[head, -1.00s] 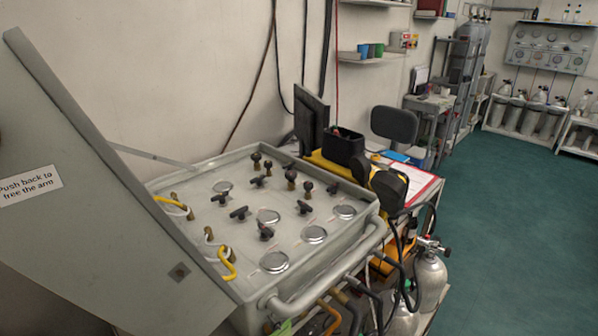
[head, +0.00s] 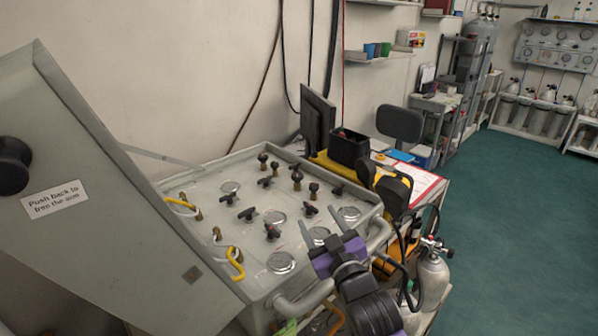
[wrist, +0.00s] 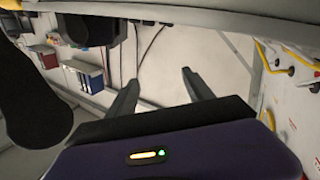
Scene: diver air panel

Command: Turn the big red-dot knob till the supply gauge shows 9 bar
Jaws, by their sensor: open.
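The air panel (head: 205,217) is a grey open case with several black knobs and round gauges on its sloping face. Tall knobs (head: 297,178) stand near the middle and back; lower T-shaped ones (head: 247,213) sit among the gauges. No red dot can be made out in the head view, so I cannot tell which is the big red-dot knob. A gauge (head: 281,262) lies near the front; no dial is readable. My gripper (head: 316,216), purple and black, is open and empty at the panel's front right edge. Its fingers also show in the wrist view (wrist: 160,77).
The raised lid (head: 100,190), labelled "Push back to free the arm", fills the left. A grey front rail (head: 305,299), yellow hoses (head: 237,264) and a cylinder (head: 432,280) are close by. Green floor (head: 520,230) is clear at right.

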